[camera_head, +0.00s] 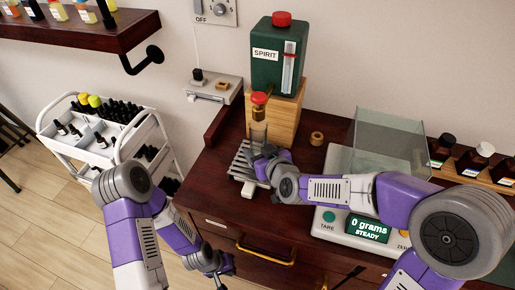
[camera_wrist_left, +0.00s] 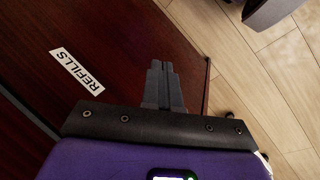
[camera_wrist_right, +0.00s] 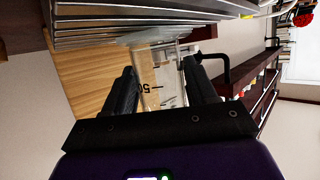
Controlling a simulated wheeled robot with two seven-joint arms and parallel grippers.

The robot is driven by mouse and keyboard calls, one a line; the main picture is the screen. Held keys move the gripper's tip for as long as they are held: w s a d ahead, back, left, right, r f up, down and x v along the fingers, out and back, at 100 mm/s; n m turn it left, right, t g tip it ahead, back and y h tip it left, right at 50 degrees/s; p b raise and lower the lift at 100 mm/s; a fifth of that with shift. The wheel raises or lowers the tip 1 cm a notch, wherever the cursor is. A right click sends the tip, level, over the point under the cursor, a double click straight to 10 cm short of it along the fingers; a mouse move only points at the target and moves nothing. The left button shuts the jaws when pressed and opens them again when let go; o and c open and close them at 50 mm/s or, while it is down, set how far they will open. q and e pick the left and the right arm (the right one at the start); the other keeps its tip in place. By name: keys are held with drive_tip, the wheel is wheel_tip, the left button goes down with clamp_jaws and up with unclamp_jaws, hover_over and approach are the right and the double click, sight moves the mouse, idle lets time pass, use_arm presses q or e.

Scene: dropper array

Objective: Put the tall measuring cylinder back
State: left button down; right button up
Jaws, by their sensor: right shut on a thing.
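The clear measuring cylinder (camera_head: 258,132) stands upright below the red-topped tap of the green SPIRIT container (camera_head: 267,70), over the slatted metal tray (camera_head: 240,173). My right gripper (camera_head: 264,158) is shut around it. In the right wrist view the cylinder (camera_wrist_right: 158,90) shows a "50" mark between my fingers (camera_wrist_right: 160,85). Its base is mostly hidden in the head view, and I cannot tell whether it touches the tray. My left gripper (camera_head: 224,277) hangs low in front of the drawers. Its fingers (camera_wrist_left: 163,82) are together and empty beside the REFILLS label.
A balance (camera_head: 345,228) reading 0 grams, with a clear shield (camera_head: 387,140), stands right. A wooden ring (camera_head: 317,138) lies behind my right arm. Bottles stand in a rack (camera_head: 484,176) at right. A white trolley (camera_head: 110,135) is at left, below a bottle shelf (camera_head: 90,32).

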drive_tip(key=shift+f, duration=0.1)
drive_tip(key=o, duration=0.9)
drive_tip(key=shift+w+f, duration=0.15)
drive_tip(key=o, duration=0.5)
drive_tip(key=shift+r, duration=0.2)
drive_tip(key=shift+s+d+r, duration=0.15)
drive_tip(key=shift+s+r, duration=0.05)
drive_tip(key=shift+s, duration=0.05)
drive_tip(key=p+v, duration=0.1)
drive_tip(key=v, duration=0.8)
drive_tip(key=shift+b+v, duration=0.55)
drive_tip(key=shift+v, duration=0.65)
